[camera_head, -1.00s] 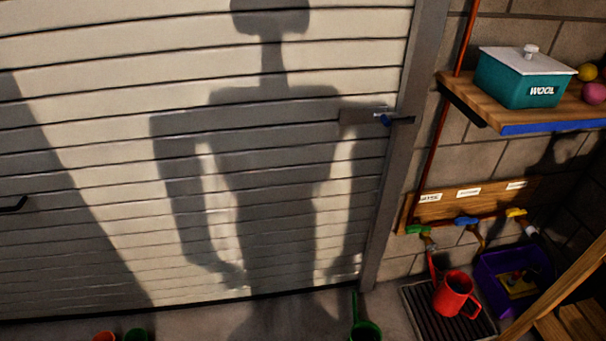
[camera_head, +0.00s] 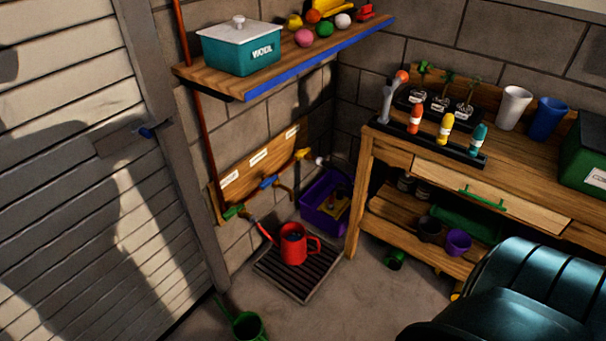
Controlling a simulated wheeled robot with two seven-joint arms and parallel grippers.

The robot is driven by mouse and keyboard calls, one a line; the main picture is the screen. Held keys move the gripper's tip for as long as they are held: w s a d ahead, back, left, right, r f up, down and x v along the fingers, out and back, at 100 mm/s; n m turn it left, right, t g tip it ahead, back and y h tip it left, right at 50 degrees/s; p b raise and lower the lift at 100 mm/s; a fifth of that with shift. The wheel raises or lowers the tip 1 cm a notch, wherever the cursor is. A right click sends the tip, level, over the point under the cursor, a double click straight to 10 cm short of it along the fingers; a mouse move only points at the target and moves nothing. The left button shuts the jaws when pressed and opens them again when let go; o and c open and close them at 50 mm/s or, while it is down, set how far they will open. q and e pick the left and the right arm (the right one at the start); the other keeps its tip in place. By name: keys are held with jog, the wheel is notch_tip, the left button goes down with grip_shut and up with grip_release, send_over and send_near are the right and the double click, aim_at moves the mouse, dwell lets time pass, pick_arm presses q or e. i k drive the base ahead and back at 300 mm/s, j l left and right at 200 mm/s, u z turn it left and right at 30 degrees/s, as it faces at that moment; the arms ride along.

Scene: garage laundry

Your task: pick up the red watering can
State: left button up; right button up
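The red watering can (camera_head: 293,246) stands upright on a dark slatted drain grate (camera_head: 312,288) on the floor, in the corner below the wall taps. Its handle points right and its spout points up and left, close to the green tap (camera_head: 233,211). Its top is open and looks dark inside. Neither of my grippers shows in the head view, so I cannot see whether they are open or shut.
A purple crate (camera_head: 343,222) stands just behind the can. A wooden workbench (camera_head: 352,205) is to the right. A green scoop-like thing (camera_head: 247,326) lies on the floor in front. A dark teal ribbed object (camera_head: 570,290) fills the lower right. Bare floor lies between.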

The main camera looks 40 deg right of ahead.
aim_at(293, 245)
jog(key=z, duration=1.1)
